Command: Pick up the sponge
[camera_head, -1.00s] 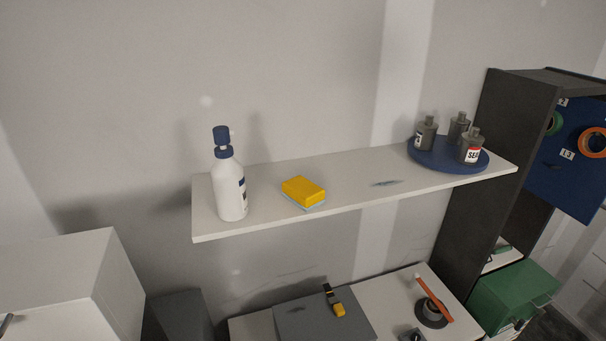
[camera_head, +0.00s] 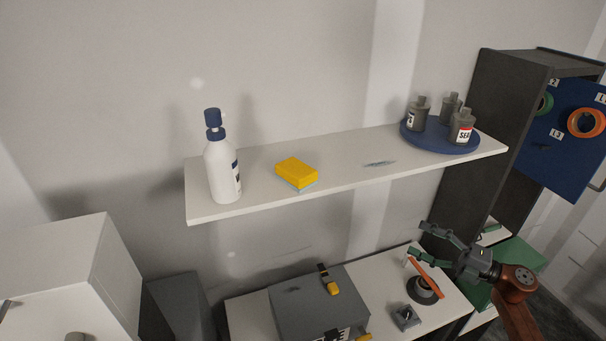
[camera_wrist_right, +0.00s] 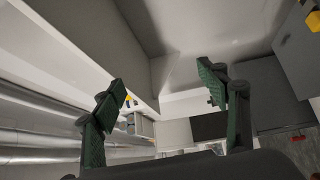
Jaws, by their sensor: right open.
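The sponge (camera_head: 296,172) is a yellow block with a pale blue underside. It lies flat on the white wall shelf (camera_head: 345,174), right of the white spray bottle. My right gripper (camera_head: 416,242) is open and empty at the lower right of the head view, below the shelf and well apart from the sponge. In the right wrist view its two green-padded fingers (camera_wrist_right: 172,88) stand wide apart with nothing between them. My left gripper is in neither view.
A white bottle with a blue cap (camera_head: 222,168) stands left of the sponge. A blue round tray (camera_head: 412,138) with several grey bottles sits at the shelf's right end. Below are a grey box (camera_head: 300,302), an orange-handled tool (camera_head: 428,278) and a dark cabinet (camera_head: 485,120).

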